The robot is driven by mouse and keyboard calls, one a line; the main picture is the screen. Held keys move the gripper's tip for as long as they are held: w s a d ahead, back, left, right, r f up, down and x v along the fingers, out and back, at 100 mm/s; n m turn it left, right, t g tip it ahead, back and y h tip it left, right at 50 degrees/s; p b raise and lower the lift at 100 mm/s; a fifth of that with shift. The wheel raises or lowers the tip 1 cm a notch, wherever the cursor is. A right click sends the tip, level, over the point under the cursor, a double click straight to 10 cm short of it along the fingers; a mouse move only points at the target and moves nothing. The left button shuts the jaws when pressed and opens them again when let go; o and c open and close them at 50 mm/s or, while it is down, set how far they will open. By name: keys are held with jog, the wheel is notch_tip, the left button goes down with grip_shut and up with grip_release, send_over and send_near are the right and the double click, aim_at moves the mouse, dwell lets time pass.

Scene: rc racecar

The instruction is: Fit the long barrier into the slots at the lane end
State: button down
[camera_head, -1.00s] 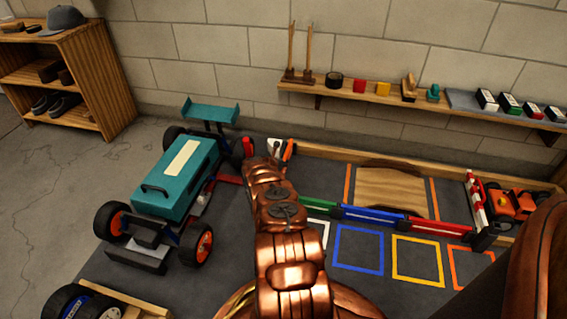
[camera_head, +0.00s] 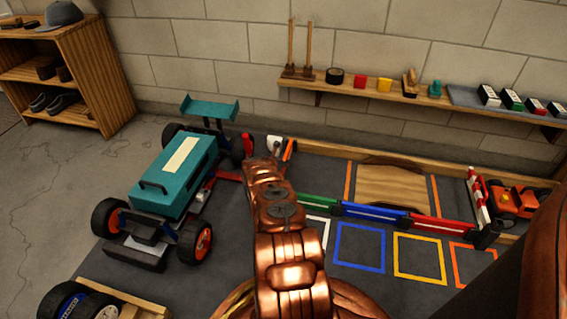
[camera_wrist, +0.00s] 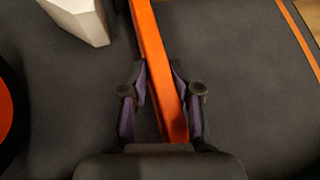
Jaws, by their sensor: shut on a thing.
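In the wrist view, my gripper (camera_wrist: 157,75) has its dark fingers on either side of a long orange bar (camera_wrist: 158,50), which looks like the long barrier, and is shut on it. The bar runs from the top of the picture down between the fingers; its lower end is hidden by my gripper. In the head view, a small piece of orange (camera_head: 289,149) shows beyond my copper arm, which hides my gripper. A row of green (camera_head: 318,203), blue (camera_head: 375,213) and red (camera_head: 440,229) barriers edges the lane. I cannot make out the slots.
A teal car (camera_head: 180,175) with large wheels stands left of my arm. A red-and-white striped barrier (camera_head: 477,200) and an orange vehicle (camera_head: 513,200) are at the right. A wooden ramp (camera_head: 391,186) lies behind the row. A wall shelf (camera_head: 390,91) holds small items.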

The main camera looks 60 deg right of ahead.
jog(key=shift+f, duration=0.1)
jog(key=c, duration=0.8)
grip_release()
jog(key=shift+o, duration=0.2)
jog(key=shift+a, duration=0.1)
